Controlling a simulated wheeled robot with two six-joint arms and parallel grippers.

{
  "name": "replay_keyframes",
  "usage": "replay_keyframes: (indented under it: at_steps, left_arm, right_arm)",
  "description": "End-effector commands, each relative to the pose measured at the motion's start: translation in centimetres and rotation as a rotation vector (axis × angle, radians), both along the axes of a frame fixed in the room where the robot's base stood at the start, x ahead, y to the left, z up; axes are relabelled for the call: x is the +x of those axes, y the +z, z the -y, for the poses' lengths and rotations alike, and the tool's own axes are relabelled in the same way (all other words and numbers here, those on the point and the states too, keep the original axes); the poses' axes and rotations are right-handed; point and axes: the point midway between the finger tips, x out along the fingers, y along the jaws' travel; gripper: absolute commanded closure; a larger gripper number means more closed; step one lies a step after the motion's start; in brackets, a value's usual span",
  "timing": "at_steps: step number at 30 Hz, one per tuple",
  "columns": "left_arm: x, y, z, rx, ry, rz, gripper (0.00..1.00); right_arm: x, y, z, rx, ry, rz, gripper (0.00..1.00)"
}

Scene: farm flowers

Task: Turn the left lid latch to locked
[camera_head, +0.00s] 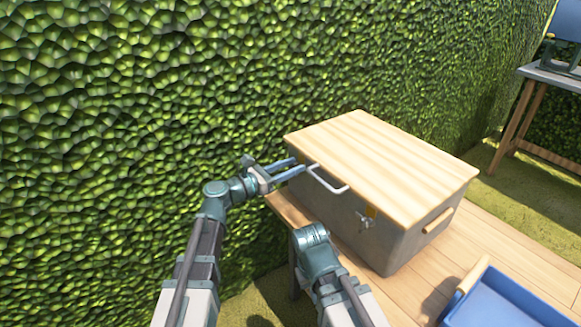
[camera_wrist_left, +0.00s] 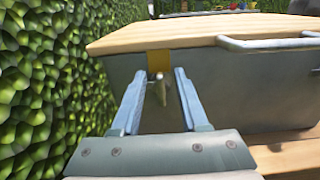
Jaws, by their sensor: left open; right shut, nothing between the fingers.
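A grey box (camera_head: 390,238) with a pale wooden lid (camera_head: 385,150) stands on a wooden table. In the left wrist view, the left latch, a yellow plate (camera_wrist_left: 158,62) with a small metal lever (camera_wrist_left: 161,90) below it, is on the box front. The lever looks roughly upright. My left gripper (camera_head: 299,167) is open at the box's left front corner; in its wrist view its fingers (camera_wrist_left: 160,74) flank the lever, apart from it. The head view hides this latch behind the gripper. My right gripper (camera_head: 312,238) is low before the box, shut and empty, its fingers hardly visible.
A white bar handle (camera_head: 328,181) sticks out from the lid's front edge, right of my left gripper. The right latch (camera_head: 366,219) is on the box front. A blue tray (camera_head: 500,305) lies at lower right. A leafy hedge rises close on the left.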

Motion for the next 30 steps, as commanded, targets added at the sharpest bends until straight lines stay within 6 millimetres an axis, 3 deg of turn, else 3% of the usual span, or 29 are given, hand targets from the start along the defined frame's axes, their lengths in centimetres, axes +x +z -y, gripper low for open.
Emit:
replay_keyframes:
  at_steps: [3,10,23,30]
  left_arm:
    - [-0.01,0.0,-0.02,0.0,0.0,0.0,0.58]
    - [-0.02,-0.01,-0.04,0.0,0.0,0.0,0.99]
    - [-0.09,-0.11,-0.01,0.012,-0.001,0.012,1.0]
    - [-0.31,-0.19,0.13,0.077,-0.001,0.1,1.0]
  right_arm:
    - [0.0,0.0,0.0,0.0,0.0,0.0,1.0]
    - [0.0,0.0,0.0,0.0,0.0,0.0,1.0]
    - [0.0,-0.04,0.0,0.0,0.0,0.0,1.0]
    - [0.0,-0.09,0.0,0.0,0.0,0.0,1.0]
